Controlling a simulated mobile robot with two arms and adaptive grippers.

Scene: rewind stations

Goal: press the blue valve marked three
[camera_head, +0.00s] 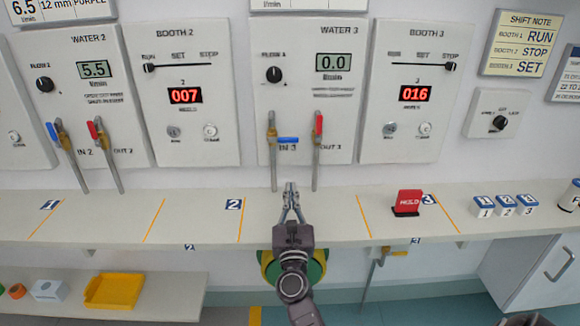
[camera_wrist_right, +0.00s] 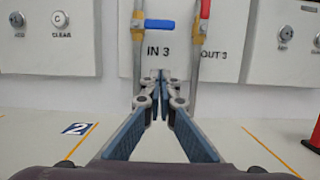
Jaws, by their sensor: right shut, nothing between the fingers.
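The blue valve handle (camera_head: 288,140) marked IN 3 sits on the left pipe under the Water 3 panel. It lies level, pointing right, across its upright pipe. It also shows in the right wrist view (camera_wrist_right: 160,24), above the IN 3 label. My right gripper (camera_head: 291,186) is shut and empty, with its fingertips below the blue handle and apart from it. In the right wrist view the fingertips (camera_wrist_right: 160,76) meet just under the IN 3 label. My left gripper is not in view.
The red OUT 3 handle (camera_head: 319,124) stands upright close on the right. Its pipe and the IN 3 pipe flank my fingertips. A red HOLD block (camera_head: 407,203) and several numbered blocks (camera_head: 505,205) stand on the shelf (camera_head: 200,215) to the right. The shelf left of my gripper is clear.

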